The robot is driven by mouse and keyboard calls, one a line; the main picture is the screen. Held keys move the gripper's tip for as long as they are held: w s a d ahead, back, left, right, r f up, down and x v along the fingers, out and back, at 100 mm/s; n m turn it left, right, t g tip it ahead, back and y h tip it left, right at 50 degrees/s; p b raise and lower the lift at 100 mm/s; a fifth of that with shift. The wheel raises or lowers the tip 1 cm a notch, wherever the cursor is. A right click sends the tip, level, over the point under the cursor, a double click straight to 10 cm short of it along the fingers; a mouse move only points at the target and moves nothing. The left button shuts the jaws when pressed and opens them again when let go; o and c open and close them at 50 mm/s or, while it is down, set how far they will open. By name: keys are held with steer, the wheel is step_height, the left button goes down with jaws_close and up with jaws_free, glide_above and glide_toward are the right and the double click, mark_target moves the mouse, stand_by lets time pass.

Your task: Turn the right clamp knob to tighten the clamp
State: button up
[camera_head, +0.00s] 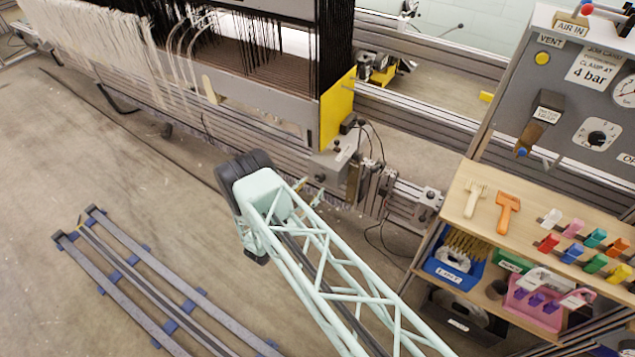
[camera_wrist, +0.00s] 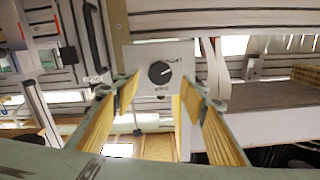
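A round black clamp knob (camera_wrist: 160,72) with a white pointer line sits on a light grey plate in the wrist view. Small lettering beside and below it is too blurred to read. My gripper (camera_wrist: 161,94) is open, with its yellow ribbed fingers on the left and right of the picture. The knob shows in the gap between the fingertips, which do not appear to touch it. The remaining distance is hard to judge. In the head view, my arm hides most of the gripper, and a grey block (camera_head: 336,152) stands at the loom's right end.
The loom's yellow end plate (camera_head: 337,110) and metal rails (camera_head: 420,108) are close by. A shelf unit with a wooden top (camera_head: 480,225) and a control panel (camera_head: 575,110) stands at the right. A rail frame (camera_head: 150,285) lies on the open floor at left.

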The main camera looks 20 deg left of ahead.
mark_target(319, 179)
steer(key=shift+b+x, duration=0.4)
steer(key=shift+x, duration=2.25)
steer(key=c, duration=0.9)
